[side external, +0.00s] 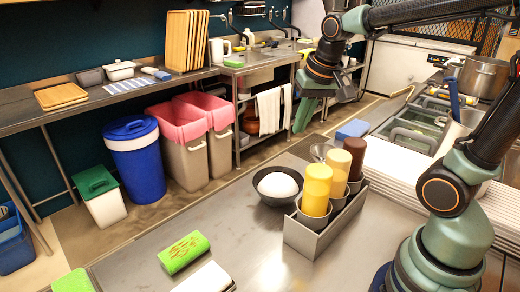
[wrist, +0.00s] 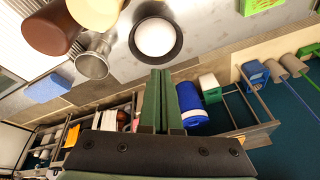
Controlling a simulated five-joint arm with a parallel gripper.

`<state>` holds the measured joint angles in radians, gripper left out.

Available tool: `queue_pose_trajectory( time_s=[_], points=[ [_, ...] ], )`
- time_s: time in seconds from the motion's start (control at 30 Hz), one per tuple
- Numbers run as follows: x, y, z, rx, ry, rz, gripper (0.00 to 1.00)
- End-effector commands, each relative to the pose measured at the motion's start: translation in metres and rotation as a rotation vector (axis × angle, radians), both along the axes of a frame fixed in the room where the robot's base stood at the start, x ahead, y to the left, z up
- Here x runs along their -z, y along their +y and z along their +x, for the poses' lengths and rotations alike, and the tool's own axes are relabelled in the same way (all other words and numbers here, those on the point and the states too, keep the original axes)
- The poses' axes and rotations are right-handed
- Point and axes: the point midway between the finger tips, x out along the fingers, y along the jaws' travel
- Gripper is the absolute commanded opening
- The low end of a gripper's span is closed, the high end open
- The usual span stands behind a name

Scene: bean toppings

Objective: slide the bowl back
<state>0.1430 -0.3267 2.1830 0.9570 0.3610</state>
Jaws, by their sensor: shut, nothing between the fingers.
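A black bowl (side external: 278,203) holding a smooth white mound (side external: 278,184) sits on the steel counter, left of a condiment rack. The bowl also shows in the wrist view (wrist: 179,42), near the top middle, with the mound (wrist: 155,37) inside. My gripper (side external: 303,127) is above and beyond the bowl in the side view, apart from it, with its fingers pointing down. In the wrist view my gripper's green fingers (wrist: 161,72) are together and empty, and their tips appear just below the bowl's rim.
A grey rack (side external: 310,238) with yellow and brown bottles (side external: 317,190) stands close right of the bowl. A metal cup (side external: 320,151) and blue block (side external: 353,130) are behind it. A green sponge (side external: 183,252) lies front left. The counter left of the bowl is clear.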

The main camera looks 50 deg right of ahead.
Motion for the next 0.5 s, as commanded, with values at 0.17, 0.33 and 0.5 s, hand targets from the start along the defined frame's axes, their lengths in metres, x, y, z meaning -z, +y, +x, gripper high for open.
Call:
queue_pose_trajectory(
  time_s=[0.17,0.33,0.5],
  points=[
    [0.019,-0.038,0.033,0.281,0.086,0.073,0.00],
    [0.046,-0.077,0.058,0.547,0.160,0.132,0.00],
    [0.080,-0.114,0.074,0.793,0.224,0.176,0.00]
  ],
)
